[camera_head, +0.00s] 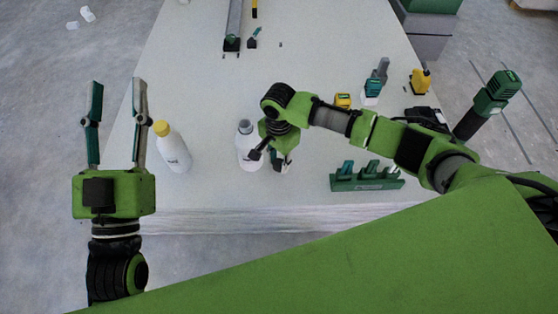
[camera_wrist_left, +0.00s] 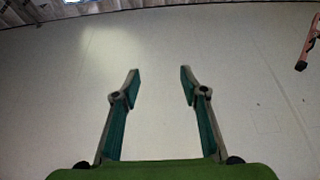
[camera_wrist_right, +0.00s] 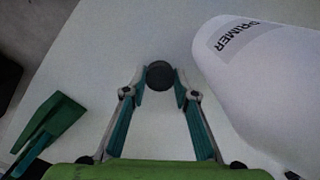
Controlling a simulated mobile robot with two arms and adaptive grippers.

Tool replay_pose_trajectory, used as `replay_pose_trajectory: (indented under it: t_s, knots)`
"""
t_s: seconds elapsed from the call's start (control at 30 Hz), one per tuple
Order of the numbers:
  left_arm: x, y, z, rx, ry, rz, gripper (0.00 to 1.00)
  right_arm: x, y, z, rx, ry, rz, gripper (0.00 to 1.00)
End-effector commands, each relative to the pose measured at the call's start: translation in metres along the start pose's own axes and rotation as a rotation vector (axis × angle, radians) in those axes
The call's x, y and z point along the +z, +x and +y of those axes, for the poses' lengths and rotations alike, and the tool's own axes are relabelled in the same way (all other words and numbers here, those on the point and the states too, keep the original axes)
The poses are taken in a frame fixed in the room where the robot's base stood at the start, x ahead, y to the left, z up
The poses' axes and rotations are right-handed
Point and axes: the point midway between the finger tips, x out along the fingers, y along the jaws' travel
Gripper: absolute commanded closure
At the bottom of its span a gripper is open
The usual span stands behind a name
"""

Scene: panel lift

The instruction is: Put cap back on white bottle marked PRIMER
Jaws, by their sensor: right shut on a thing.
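The white bottle (camera_head: 246,152) stands upright on the table, with a grey neck and no cap seen on it. In the right wrist view the white bottle marked PRIMER (camera_wrist_right: 270,75) is close on the right. My right gripper (camera_head: 270,160) is right beside the bottle in the head view. It is shut on a small dark round cap (camera_wrist_right: 159,75), held between its fingertips and apart from the bottle. In the head view the cap is hidden. My left gripper (camera_head: 118,84) is open and empty at the table's left edge; its open fingers show in the left wrist view (camera_wrist_left: 160,80).
A white bottle with a yellow cap (camera_head: 172,150) stands between my left gripper and the uncapped bottle. The table's (camera_head: 200,85) middle back is clear.

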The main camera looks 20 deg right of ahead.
Motion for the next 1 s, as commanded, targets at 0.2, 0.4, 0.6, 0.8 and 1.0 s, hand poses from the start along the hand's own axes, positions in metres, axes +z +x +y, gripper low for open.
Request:
replay_pose_trajectory:
  t_s: [0.2,0.4,0.6,0.8,1.0]
  knots:
    - [0.025,-0.003,-0.005,-0.009,0.006,-0.132,0.60,0.000,-0.014,-0.001,-0.001,0.000,0.000,0.83]
    - [0.068,-0.015,-0.010,-0.020,0.012,-0.346,0.60,0.002,-0.034,0.001,-0.001,0.000,-0.002,0.83]
    - [0.116,-0.047,-0.018,-0.036,0.017,-0.621,0.60,0.013,-0.052,0.012,-0.001,0.000,-0.002,0.83]
    - [0.158,-0.102,-0.026,-0.057,0.018,-0.931,0.60,0.026,-0.073,0.024,0.000,-0.001,-0.002,0.83]
    - [0.180,-0.170,-0.033,-0.079,0.015,-1.235,0.60,0.039,-0.093,0.035,-0.001,-0.001,-0.002,0.83]
